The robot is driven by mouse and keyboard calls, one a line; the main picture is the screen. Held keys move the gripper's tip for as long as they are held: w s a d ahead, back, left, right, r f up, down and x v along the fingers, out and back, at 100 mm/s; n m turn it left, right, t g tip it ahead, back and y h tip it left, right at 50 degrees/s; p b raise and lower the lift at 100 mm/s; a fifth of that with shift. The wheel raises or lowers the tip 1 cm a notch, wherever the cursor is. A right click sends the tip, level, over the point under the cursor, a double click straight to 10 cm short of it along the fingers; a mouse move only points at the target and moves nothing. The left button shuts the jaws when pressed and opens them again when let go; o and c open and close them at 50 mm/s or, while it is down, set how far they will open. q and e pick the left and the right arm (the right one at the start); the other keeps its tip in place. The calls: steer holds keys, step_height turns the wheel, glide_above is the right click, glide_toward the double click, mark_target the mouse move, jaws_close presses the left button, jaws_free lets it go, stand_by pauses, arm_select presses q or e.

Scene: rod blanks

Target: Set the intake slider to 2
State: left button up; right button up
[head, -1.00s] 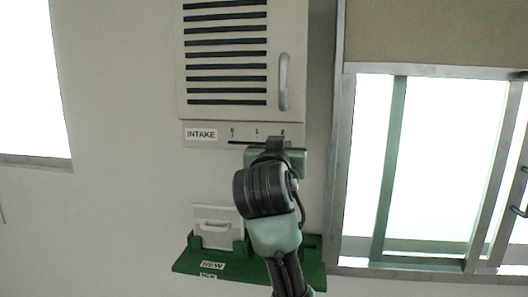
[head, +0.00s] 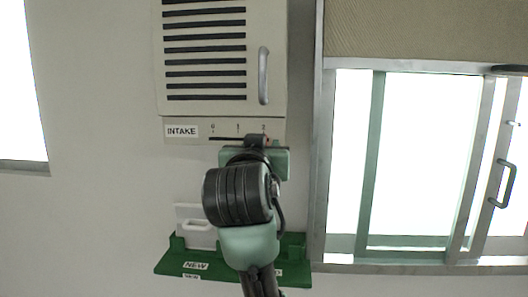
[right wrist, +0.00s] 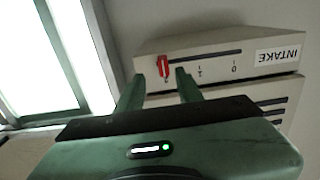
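The intake slider is a red knob (right wrist: 163,66) on a dark slot in the lower strip of a beige vent unit (head: 150,80). In the right wrist view, which shows the strip upside down, the knob stands at the 2 end of the scale, with 1 and 0 off to the right. My right gripper (right wrist: 159,73) is open, its two fingers apart, with the knob just beyond and between the tips. In the head view my right gripper (head: 257,141) is just below the strip and mostly covers the knob. My left gripper is not in view.
An INTAKE label (head: 181,131) is left of the scale. The vent door has a vertical handle (head: 263,76). Below is a green shelf (head: 168,262) with a white handled piece (head: 197,226) and a NEW label. A framed window (head: 317,160) is on the right.

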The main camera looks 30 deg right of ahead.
steer(key=v, duration=0.3)
steer(key=shift+s+b, duration=0.1)
steer(key=shift+b, duration=0.25)
